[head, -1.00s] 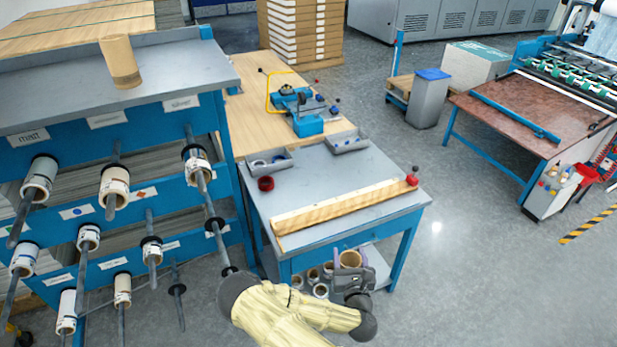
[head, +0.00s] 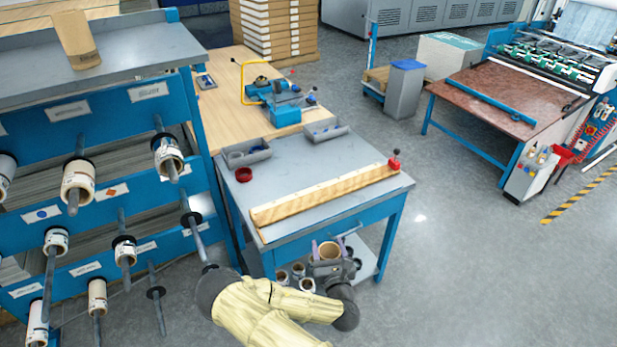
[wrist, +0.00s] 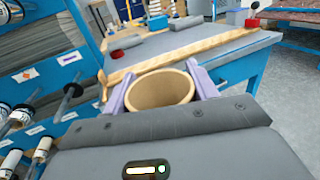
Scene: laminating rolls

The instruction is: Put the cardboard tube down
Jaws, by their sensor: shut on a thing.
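The cardboard tube (head: 330,251) is brown, hollow and upright, with its open top facing up. My gripper (head: 329,254) is shut on it, in front of the grey-topped bench's front edge. In the wrist view the tube (wrist: 160,91) sits between my two purple fingers (wrist: 160,95), one at each side. Its lower part is hidden by my gripper. The grey bench top (head: 300,170) lies just beyond and above the tube in the picture.
Tubes stand on the shelf below. A rack (head: 110,190) stands left. The bench middle is clear.

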